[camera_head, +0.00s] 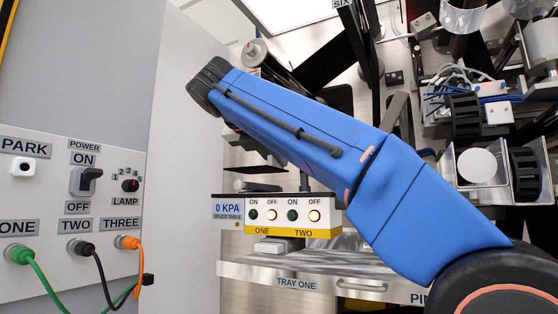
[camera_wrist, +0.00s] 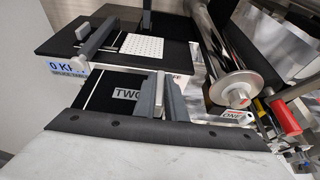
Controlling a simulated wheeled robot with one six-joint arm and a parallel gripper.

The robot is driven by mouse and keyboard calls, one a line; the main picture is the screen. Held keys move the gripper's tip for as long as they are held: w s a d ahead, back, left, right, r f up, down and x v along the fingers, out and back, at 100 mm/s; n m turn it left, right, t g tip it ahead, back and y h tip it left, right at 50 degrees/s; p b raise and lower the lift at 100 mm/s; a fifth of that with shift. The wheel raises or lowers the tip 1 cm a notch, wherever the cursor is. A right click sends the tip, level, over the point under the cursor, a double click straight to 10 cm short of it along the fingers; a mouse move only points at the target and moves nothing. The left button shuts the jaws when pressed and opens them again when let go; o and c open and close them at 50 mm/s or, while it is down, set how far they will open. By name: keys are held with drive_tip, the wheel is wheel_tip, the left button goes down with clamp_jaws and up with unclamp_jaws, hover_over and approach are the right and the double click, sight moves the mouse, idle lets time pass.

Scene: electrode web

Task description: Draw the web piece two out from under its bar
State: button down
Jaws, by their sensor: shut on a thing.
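A black sheet labelled TWO (camera_wrist: 125,94), which looks like web piece two, shows in the wrist view, with a pale line along its left side. My gripper (camera_wrist: 160,82) has its two grey fingers close together at the sheet's right part, shut on it. Beyond it, the splice table (camera_wrist: 62,40) has a black top with a white perforated patch. A grey bar (camera_wrist: 100,41) lies across that top beside the patch. I cannot tell whether any part of the sheet is under a bar. In the head view my blue arm hides the gripper.
A metal roller (camera_wrist: 228,88) stands close to the right of the fingers in the wrist view. In the head view, a control box (camera_head: 285,215) reading 0 KPA sits above tray one (camera_head: 330,283). A wall panel (camera_head: 60,180) with a switch and cables is at left.

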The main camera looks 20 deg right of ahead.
drive_tip(key=s+a, duration=0.7)
drive_tip(key=a, duration=0.2)
drive_tip(key=shift+r, duration=0.35)
idle(1.0)
drive_tip(key=shift+s+a, duration=0.1)
